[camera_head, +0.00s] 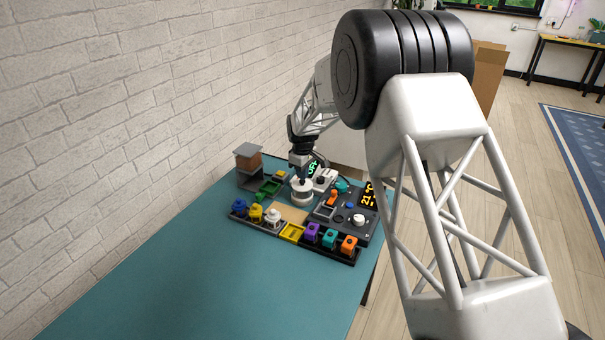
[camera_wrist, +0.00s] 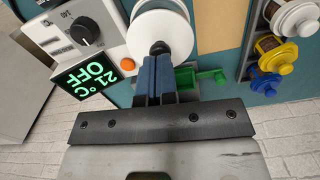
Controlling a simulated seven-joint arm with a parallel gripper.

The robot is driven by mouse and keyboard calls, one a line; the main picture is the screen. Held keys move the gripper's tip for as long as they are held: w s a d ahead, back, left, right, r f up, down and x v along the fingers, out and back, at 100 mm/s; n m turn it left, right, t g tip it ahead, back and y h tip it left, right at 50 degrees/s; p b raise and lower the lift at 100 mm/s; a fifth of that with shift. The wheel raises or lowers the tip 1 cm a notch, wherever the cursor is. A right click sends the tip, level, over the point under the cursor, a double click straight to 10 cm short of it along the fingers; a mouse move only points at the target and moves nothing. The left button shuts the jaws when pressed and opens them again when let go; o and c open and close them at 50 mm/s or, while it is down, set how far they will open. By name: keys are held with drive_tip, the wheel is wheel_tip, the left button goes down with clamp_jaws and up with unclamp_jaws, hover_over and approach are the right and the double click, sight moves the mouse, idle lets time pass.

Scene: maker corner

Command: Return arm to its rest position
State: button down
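My gripper (camera_head: 302,180) is low over the far end of the teal table (camera_head: 200,270), at a white spool-like disc (camera_head: 302,197). In the wrist view its two blue fingers (camera_wrist: 156,72) are side by side with almost no gap, so it looks shut. The fingertips are at or just above a black hub (camera_wrist: 160,47) in the middle of the white disc (camera_wrist: 175,30). I cannot tell whether they touch the hub. No held object shows. The arm reaches forward, bent, from the right side of the head view.
A dark rack (camera_head: 244,220) holds blue, yellow and white spools. Purple, teal and orange pieces sit in a front tray (camera_head: 345,259). A control box (camera_wrist: 62,32) has a green "21°C OFF" display (camera_wrist: 85,76). A grey stand (camera_head: 247,180) and brick wall (camera_head: 120,110) are close by.

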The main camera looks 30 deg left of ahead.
drive_tip(key=shift+f, duration=0.6)
drive_tip(key=shift+r, duration=0.2)
idle(0.4)
drive_tip(key=shift+r, duration=3.35)
drive_tip(key=shift+d, duration=0.1)
